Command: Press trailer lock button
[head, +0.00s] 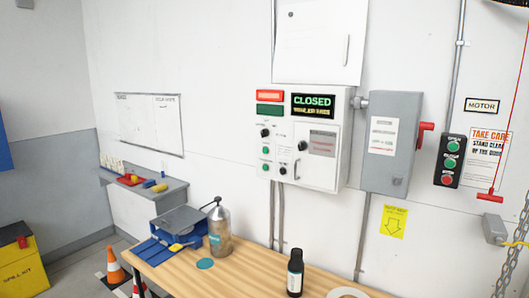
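A white control box (330,180) hangs on the wall at the middle of the head view. Its display (313,106) reads "CLOSED" in green, with a smaller yellow line below that is hard to read. A red lamp (270,96) and a green lamp (270,110) sit at its upper left. Below them are black knobs (266,133) and small green buttons (265,150). Their labels are too small to read, so I cannot tell which is the trailer lock button. Neither of my grippers is in view.
To the right are a grey switch box (391,165) with a red lever and a three-button station (449,160).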

